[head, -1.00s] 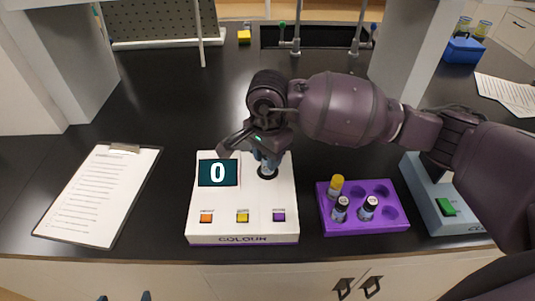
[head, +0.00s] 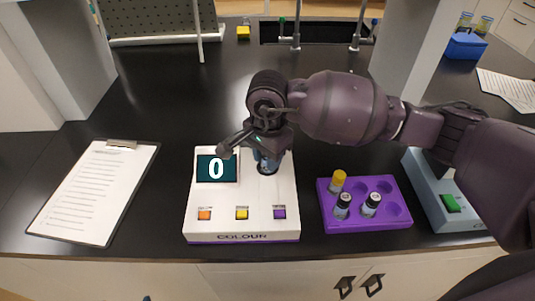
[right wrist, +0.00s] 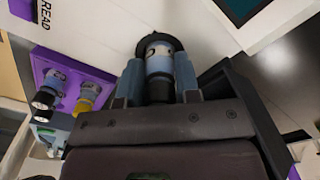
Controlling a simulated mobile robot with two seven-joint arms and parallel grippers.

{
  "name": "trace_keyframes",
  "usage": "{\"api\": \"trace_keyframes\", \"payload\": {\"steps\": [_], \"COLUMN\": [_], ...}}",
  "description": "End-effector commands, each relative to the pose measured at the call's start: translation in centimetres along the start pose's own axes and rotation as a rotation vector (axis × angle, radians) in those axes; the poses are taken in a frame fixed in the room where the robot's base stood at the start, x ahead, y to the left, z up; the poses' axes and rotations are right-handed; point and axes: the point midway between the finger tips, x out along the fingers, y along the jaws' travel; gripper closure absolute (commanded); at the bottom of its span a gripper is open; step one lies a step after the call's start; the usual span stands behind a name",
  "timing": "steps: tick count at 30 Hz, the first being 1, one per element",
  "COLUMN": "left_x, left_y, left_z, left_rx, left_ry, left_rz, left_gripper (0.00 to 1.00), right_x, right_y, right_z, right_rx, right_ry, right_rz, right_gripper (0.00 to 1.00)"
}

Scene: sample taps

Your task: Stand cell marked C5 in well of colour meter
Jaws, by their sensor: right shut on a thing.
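The colour meter (head: 197,228) is a white box with a purple base, a screen reading 0 and three coloured buttons. Its dark round well (head: 267,169) lies right of the screen. My right gripper (head: 266,159) is over the well, shut on a blue-bodied, dark-capped cell (right wrist: 158,63). In the right wrist view the cell's far end meets the dark ring of the well (right wrist: 147,42). I cannot tell how deep it sits, and its mark is not readable. Of my left gripper, only a tip (head: 147,298) shows at the bottom edge.
A purple rack (head: 333,221) to the right holds a yellow-capped cell (head: 338,182) and two dark-capped cells (head: 343,205) (head: 371,204). A grey-blue device (head: 428,190) with a green button stands beyond it. A clipboard (head: 95,190) lies left. Black bench behind the meter is clear.

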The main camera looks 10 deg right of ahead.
Motion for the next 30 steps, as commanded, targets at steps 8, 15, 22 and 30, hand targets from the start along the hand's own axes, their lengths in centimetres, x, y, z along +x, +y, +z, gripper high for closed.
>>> {"api": "trace_keyframes", "payload": {"steps": [8, 15, 22, 30], "left_x": [0.24, 0.38, 0.45, 0.44], "left_y": [0.05, 0.07, 0.08, 0.08], "left_z": [0.24, -0.03, -0.16, -0.14], "left_rx": [0.0, 0.001, 0.001, 0.001], "left_ry": [-0.001, 0.004, 0.007, 0.006], "left_rz": [0.001, 0.002, 0.002, 0.002], "left_gripper": [0.06, 0.06, 0.06, 0.06], "right_x": [0.33, 0.33, 0.34, 0.36], "right_y": [0.0, 0.0, 0.01, 0.02], "right_z": [0.02, 0.02, 0.02, 0.02], "right_rx": [0.0, 0.0, 0.0, 0.0], "right_ry": [0.0, 0.0, 0.0, 0.0], "right_rz": [0.0, 0.0, 0.0, 0.001], "right_gripper": [0.85, 0.54, 0.4, 0.08]}}
